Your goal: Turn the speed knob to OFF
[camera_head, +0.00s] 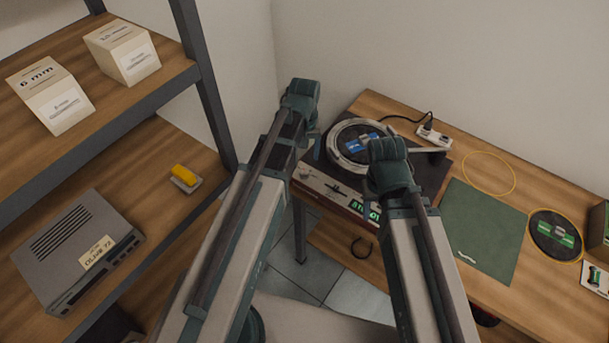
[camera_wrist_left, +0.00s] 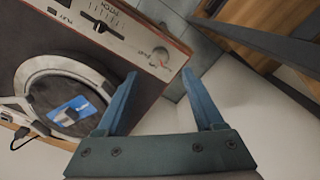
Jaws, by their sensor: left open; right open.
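The turntable (camera_head: 327,188) stands on the desk, its front panel showing a slider and a lit green display (camera_head: 366,210). A small round knob (camera_head: 304,174) is at the panel's left end. In the left wrist view the knob (camera_wrist_left: 160,56) shows as a pale disc with a reddish mark; its lettering is too small to read. My left gripper (camera_wrist_left: 160,74) is open and empty, its fingertips either side of the knob in that picture but apart from it. My right gripper (camera_head: 388,155) is over the turntable's right part, fingers hidden.
A green mat (camera_head: 478,230) and a power strip (camera_head: 433,136) lie on the desk. A shelf at left holds two boxes (camera_head: 122,52), a yellow sponge-like block (camera_head: 185,175) and a grey device (camera_head: 80,250). A shelf post (camera_head: 205,85) stands near my left arm.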

